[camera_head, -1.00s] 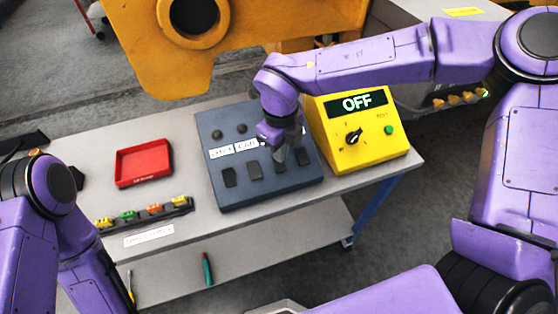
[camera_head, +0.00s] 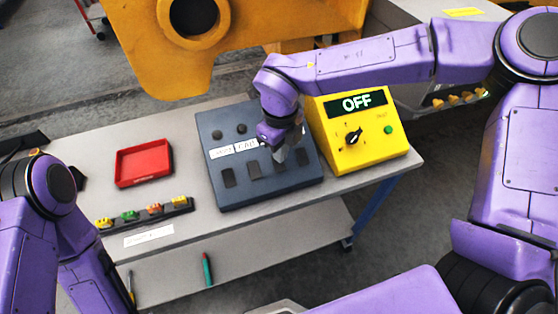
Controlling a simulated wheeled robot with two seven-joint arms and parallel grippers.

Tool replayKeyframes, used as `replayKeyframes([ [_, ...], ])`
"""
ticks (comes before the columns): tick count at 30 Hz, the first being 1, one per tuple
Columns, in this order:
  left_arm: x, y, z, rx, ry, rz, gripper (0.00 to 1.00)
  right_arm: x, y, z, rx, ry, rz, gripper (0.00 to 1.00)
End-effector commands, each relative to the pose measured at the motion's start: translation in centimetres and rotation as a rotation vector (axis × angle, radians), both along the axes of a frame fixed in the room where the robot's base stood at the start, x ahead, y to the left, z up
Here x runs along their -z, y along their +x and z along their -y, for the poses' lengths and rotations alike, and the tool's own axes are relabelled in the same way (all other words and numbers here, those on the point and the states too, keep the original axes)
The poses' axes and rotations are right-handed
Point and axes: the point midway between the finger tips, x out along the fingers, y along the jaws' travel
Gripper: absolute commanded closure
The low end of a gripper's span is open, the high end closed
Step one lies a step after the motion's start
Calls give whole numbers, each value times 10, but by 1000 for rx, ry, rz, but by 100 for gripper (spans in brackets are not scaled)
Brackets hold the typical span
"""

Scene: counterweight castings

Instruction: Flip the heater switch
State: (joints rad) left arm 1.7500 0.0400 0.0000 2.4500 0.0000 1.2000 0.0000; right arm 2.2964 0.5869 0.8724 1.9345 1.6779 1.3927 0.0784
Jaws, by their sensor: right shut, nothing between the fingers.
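A dark blue-grey switch panel (camera_head: 240,195) lies on the table, with a row of dark rocker switches along its front part. The leftmost rocker (camera_head: 228,177) and the second rocker (camera_head: 253,168) show clearly. White labels (camera_head: 221,152) sit above them, too small to read surely. My right gripper (camera_head: 281,156) is shut and empty, pointing down over the right half of the panel. It hides part of the rockers and labels there. I cannot tell whether it touches a rocker, nor which switch is the heater's. My left arm (camera_head: 55,195) shows at the left; its gripper is out of view.
A yellow box (camera_head: 345,155) with a display reading OFF, a black knob and a green button stands right of the panel. A red tray (camera_head: 144,163) and a black strip with several coloured pieces (camera_head: 147,215) lie to the left. A large yellow casting (camera_head: 145,45) is behind.

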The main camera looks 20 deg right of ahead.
Motion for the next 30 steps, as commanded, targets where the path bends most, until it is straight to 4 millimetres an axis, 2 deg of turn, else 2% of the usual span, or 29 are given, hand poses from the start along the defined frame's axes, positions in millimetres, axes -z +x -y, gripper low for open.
replayKeyframes([
  [30,5,0,0,0,0,0,100,9,0,0,0,0,0,100],
])
